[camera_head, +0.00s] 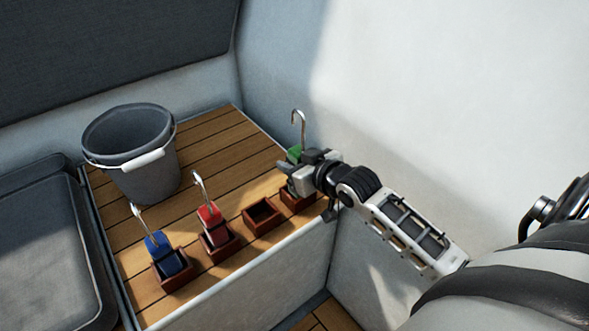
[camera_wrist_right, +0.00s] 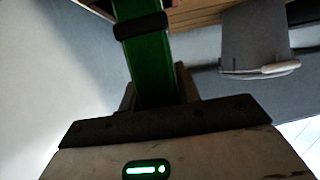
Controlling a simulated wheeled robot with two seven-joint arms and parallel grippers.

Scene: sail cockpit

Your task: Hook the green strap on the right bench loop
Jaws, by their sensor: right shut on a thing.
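The green strap (camera_head: 294,153) with its upright silver hook (camera_head: 299,121) is in my right gripper (camera_head: 287,177), above the rightmost small wooden box (camera_head: 300,202) on the slatted bench. The strap also fills the top middle of the right wrist view (camera_wrist_right: 147,58), with a dark band across it. My right gripper is shut on it. I cannot tell whether the strap's lower end is clear of the box. No bench loop can be made out clearly. My left gripper is not in view.
A blue strap (camera_head: 163,254) and a red strap (camera_head: 210,216), both with hooks, stand in wooden boxes to the left. Another box (camera_head: 263,214) is empty. A grey bucket (camera_head: 146,183) stands behind. White walls close in at the right.

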